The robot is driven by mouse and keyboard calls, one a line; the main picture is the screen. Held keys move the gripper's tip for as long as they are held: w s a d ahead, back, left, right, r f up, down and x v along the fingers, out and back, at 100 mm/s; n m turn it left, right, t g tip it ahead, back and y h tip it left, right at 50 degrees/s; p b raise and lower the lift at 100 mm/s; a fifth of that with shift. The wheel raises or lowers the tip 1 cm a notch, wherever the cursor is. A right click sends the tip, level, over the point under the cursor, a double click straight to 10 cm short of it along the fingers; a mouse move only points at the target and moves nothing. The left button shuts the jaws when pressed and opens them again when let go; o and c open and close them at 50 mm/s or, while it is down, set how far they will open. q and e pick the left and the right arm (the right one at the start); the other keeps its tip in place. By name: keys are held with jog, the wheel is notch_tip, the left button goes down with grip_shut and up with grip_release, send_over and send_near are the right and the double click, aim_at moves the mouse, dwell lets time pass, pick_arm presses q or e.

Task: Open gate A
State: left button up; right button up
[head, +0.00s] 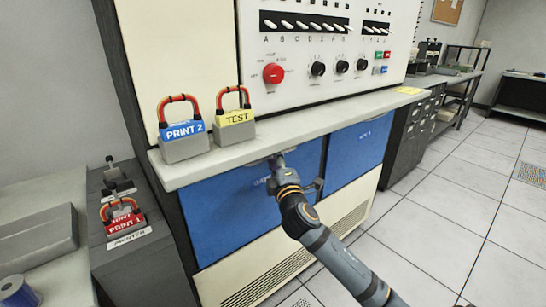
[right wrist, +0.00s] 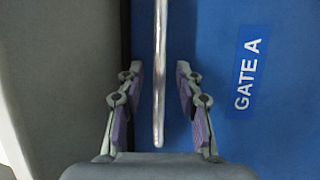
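Gate A (head: 232,215) is the left blue panel under the console shelf in the head view; it looks closed. In the right wrist view the blue gate (right wrist: 285,140) carries a "GATE A" label (right wrist: 248,75). A thin metal handle bar (right wrist: 159,60) stands in front of it. My right gripper (right wrist: 160,75) is open, with one finger on each side of the bar and a visible gap to both. In the head view my right gripper (head: 278,168) is at the gate's top edge, under the shelf, partly hiding the label. My left gripper is not in view.
The shelf (head: 300,128) overhangs the gate and holds a blue "PRINT 2" block (head: 184,130) and a yellow "TEST" block (head: 235,118). A second blue panel (head: 357,147) is to the right. A red "PRINT 1" block (head: 123,220) is at left. The tiled floor (head: 450,215) at right is clear.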

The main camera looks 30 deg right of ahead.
jog(key=shift+w+d+r, duration=0.15)
jog(key=shift+w, duration=0.4)
jog(key=shift+c, duration=0.4)
grip_shut()
